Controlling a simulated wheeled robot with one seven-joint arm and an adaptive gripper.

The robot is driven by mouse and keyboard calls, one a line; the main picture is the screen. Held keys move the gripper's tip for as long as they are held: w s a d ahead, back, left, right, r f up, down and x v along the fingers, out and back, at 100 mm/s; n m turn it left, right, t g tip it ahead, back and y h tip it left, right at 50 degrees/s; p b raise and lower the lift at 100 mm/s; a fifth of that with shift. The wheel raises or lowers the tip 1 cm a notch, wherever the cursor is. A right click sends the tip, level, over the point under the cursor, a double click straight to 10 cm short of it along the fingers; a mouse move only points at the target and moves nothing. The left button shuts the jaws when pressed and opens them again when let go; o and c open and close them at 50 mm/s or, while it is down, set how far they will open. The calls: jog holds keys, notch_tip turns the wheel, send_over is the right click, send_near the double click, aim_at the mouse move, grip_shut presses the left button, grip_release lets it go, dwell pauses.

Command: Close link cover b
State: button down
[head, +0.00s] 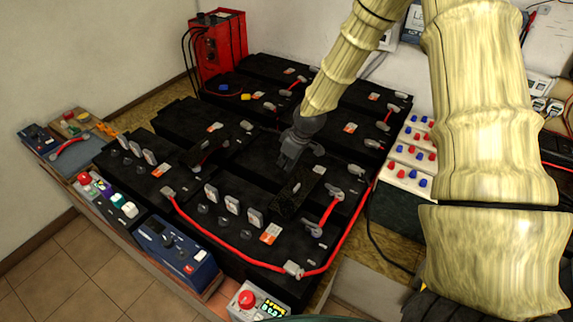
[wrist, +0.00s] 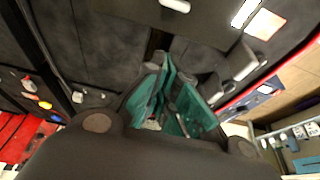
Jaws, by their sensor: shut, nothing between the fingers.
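My gripper (head: 291,160) is over the middle of the battery bank, shut and empty. Its teal-padded fingers (wrist: 172,105) show close together in the wrist view. A dark, flat, bar-like cover (head: 298,192) lies just right of and in front of the fingers in the head view, looking raised or tilted over the front battery. A similar dark piece (head: 208,152) sits on the battery to the left. I see no letter marks, so I cannot tell which is link cover b. Whether the fingers touch the nearer cover is unclear.
Black batteries (head: 240,262) with several upright grey-white caps fill the bench. A red cable (head: 222,247) runs along the front. A red charger (head: 219,45) stands at the back left. A blue meter box (head: 177,250) and a box with a red button (head: 247,300) are in front.

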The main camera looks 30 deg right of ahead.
aim_at(286, 186)
jog(key=shift+s+d+f+p, duration=0.15)
jog(key=shift+f+p, duration=0.55)
jog(key=shift+f, duration=0.6)
jog(key=shift+s+d+f+p, duration=0.1)
jog(key=shift+s+f+p, duration=0.1)
jog(key=shift+f+p, duration=0.8)
jog(key=shift+s+d+f+p, duration=0.15)
jog(key=shift+f+p, duration=0.25)
jog(key=shift+f, duration=1.3)
